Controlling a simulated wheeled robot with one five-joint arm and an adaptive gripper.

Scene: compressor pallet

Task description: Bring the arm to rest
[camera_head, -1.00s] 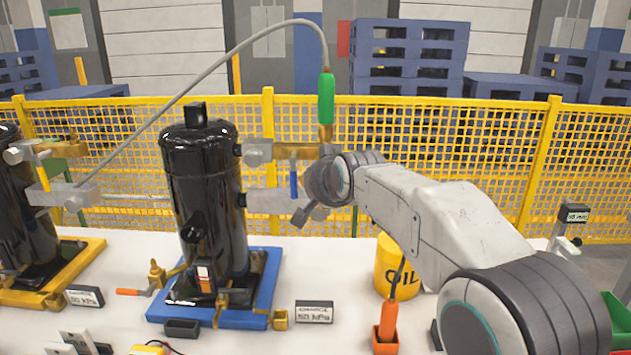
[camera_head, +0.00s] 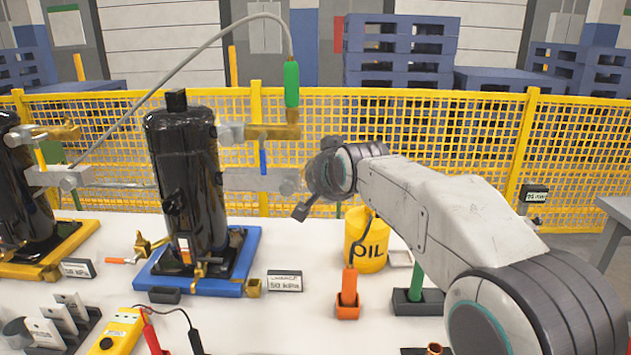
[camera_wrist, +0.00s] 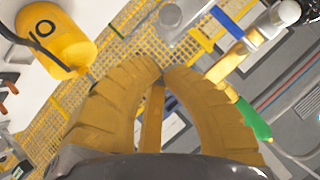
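My arm (camera_head: 440,205) reaches in from the lower right, above the table. My gripper (camera_head: 301,212) points left, near the fitting beside the black compressor, and its fingers are mostly hidden in the head view. In the wrist view my gripper (camera_wrist: 163,72) has its two ochre fingers curved together at the tips, with nothing visible held. The black compressor (camera_head: 188,180) stands upright on a blue base (camera_head: 250,250). A hose with a green handle (camera_head: 291,84) rises from the brass fitting (camera_head: 272,131); the green handle also shows in the wrist view (camera_wrist: 254,122).
A yellow oil can (camera_head: 367,240) and an orange-handled tool (camera_head: 349,285) stand below the arm. The oil can also shows in the wrist view (camera_wrist: 55,40). A yellow mesh fence (camera_head: 445,130) runs behind the table. A yellow meter (camera_head: 118,332) lies at front left.

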